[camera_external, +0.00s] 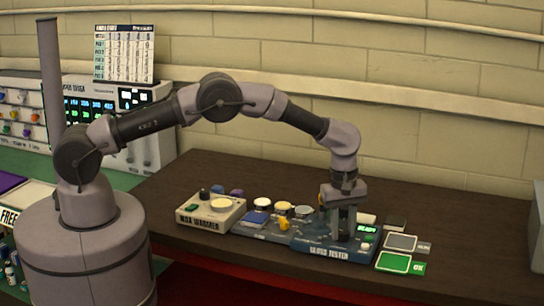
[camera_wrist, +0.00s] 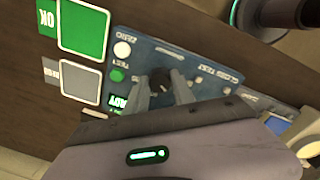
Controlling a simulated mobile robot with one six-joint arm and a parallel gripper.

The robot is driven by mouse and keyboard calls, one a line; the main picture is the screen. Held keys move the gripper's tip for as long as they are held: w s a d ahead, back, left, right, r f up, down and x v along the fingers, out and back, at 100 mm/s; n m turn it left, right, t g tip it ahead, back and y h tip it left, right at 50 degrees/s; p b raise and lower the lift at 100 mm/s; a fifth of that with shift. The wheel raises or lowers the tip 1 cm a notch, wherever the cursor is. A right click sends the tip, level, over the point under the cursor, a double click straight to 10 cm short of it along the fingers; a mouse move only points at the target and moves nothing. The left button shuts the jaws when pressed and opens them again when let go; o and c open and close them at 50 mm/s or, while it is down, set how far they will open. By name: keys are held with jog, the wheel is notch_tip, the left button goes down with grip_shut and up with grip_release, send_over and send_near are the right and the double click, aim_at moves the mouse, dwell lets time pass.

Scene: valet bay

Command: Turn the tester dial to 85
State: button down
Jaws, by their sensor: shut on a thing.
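The gloss tester (camera_external: 306,241) is a blue box on the dark bench, under my gripper (camera_external: 343,232). In the wrist view, the tester (camera_wrist: 205,75) shows a round black dial (camera_wrist: 160,80) on its top face. My gripper (camera_wrist: 162,92) points down with its two fingers shut on the dial, one on each side. The fingers hide part of the dial, and I cannot read its setting. A small display (camera_wrist: 120,102) with green lettering sits beside it, with a green button (camera_wrist: 117,75) and a white button (camera_wrist: 122,49) on the same face.
A cream wax warmer (camera_external: 211,214) and several pots stand left of the tester. A green OK pad (camera_external: 394,262) and a grey pad (camera_external: 401,242) lie on its right. The bench is clear further right; a block wall stands behind.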

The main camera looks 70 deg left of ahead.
jog(key=shift+m, duration=0.3)
jog(key=m, duration=0.5)
jog(key=shift+m, duration=0.3)
jog(key=m, duration=0.5)
jog(key=shift+a, duration=0.1)
jog(key=m, duration=0.5)
jog(key=shift+m+g, duration=0.3)
jog(key=shift+m, duration=0.1)
jog(key=m, duration=0.5)
jog(key=shift+w+m+b, duration=0.1)
jog(key=shift+m+b, duration=0.2)
jog(key=shift+b, duration=0.1)
